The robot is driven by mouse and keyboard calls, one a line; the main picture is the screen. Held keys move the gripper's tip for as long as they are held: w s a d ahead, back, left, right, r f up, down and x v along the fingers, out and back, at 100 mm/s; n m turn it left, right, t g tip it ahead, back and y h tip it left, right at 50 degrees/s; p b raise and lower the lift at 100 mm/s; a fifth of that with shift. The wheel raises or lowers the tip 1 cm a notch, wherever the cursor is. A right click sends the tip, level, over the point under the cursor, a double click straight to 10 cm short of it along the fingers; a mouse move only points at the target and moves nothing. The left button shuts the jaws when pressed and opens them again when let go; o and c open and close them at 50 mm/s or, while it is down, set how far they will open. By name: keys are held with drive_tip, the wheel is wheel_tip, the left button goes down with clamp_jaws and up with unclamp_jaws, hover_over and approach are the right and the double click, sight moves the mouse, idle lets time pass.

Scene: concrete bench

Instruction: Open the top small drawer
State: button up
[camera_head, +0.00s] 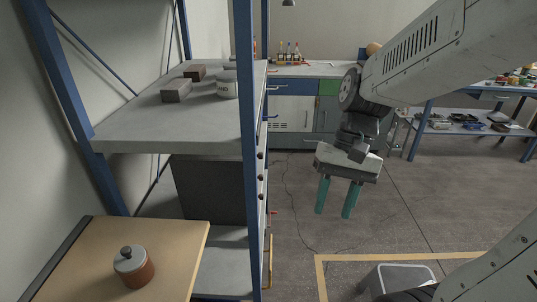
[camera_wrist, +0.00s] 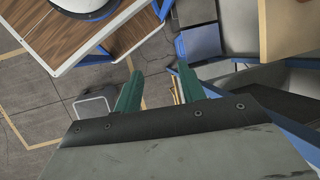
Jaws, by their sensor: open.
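My gripper (camera_head: 333,214) hangs open and empty in the head view, its two green fingers pointing down over the floor to the right of the blue-framed rack. The wrist view also shows the fingers (camera_wrist: 160,88) apart with nothing between them. A column of small dark knobs (camera_head: 261,178) shows along the rack's right side, seen nearly edge-on. The drawer fronts there are too oblique to tell apart, so I cannot tell which is the top small drawer. My gripper is apart from the knobs.
A wooden board (camera_head: 180,250) bears a lidded jar (camera_head: 133,270). A grey bin (camera_head: 398,268) stands on the floor. A workbench (camera_head: 465,130) stands at back right. Floor around my gripper is clear.

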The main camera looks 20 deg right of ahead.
drive_tip(key=w+d+f+m+t+y, duration=0.2)
drive_tip(key=w+f+m+t+y, duration=0.15)
drive_tip(key=w+m, duration=0.4)
drive_tip(key=w+d+f+m+t+y, duration=0.1)
drive_tip(key=w+f+m+t+y, duration=0.25)
drive_tip(key=w, duration=0.65)
drive_tip(key=w+d+f+m+t+y, duration=0.1)
drive_tip(key=w+d+m+t+y, duration=0.1)
drive_tip(key=w+m+y, duration=0.5)
drive_tip(key=w+a+h, duration=0.1)
drive_tip(key=w+a, duration=0.3)
drive_tip(key=a, duration=0.3)
drive_tip(key=shift+w+r+t, duration=0.4)
clamp_jaws()
